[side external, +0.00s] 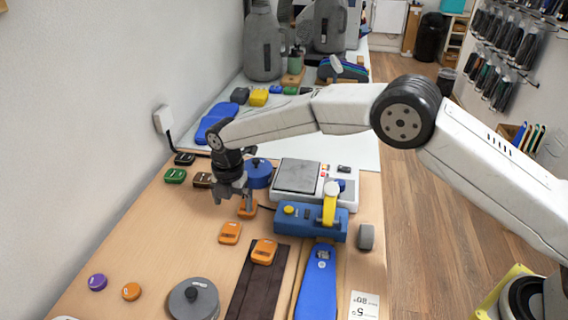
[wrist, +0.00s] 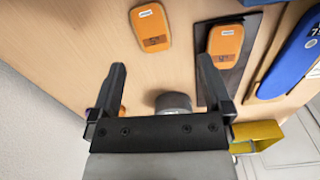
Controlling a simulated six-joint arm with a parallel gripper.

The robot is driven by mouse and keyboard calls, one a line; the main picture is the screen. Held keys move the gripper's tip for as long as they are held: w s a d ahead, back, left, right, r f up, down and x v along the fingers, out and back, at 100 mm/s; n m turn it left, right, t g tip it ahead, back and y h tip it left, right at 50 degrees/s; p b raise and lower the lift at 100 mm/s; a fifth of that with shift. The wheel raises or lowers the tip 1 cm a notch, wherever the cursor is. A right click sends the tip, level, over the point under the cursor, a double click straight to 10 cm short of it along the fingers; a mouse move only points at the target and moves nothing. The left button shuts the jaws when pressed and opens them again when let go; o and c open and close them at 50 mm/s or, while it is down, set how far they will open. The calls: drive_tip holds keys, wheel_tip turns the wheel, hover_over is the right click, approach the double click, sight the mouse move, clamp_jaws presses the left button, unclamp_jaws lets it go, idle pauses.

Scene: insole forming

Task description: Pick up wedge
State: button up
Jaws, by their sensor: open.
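Several small orange labelled pieces look like wedges. I cannot tell which one the task means. One orange piece (side external: 230,233) lies on the bare wood, and it also shows in the wrist view (wrist: 151,27). A second orange piece (side external: 264,251) lies on the dark strip, also in the wrist view (wrist: 225,42). A third orange piece (side external: 247,209) is partly hidden by my gripper (side external: 233,197). In the wrist view my gripper (wrist: 161,66) has its fingers wide apart with nothing between them. It points down above the bench.
A blue press (side external: 302,221) with a yellow lever and a grey-topped machine (side external: 297,176) stand right of my gripper. A blue insole (side external: 317,285), dark strip (side external: 255,290) and grey round weight (side external: 194,299) lie in front. Green and dark pieces (side external: 175,176) lie at left. Wood at front left is mostly free.

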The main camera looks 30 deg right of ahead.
sight(230, 232)
drive_tip(key=shift+a+f+n, duration=0.3)
drive_tip(key=shift+a+n, duration=0.15)
drive_tip(key=shift+a, duration=0.05)
drive_tip(key=shift+a+f+n, duration=0.25)
drive_tip(key=shift+a+n, duration=0.2)
drive_tip(key=shift+a, duration=0.05)
drive_tip(key=shift+w+f, duration=0.1)
drive_tip(key=shift+f, duration=1.15)
drive_tip(key=shift+f, duration=2.65)
drive_tip(key=c, duration=1.3)
drive_tip(key=shift+o, duration=0.2)
drive_tip(key=shift+r, duration=0.15)
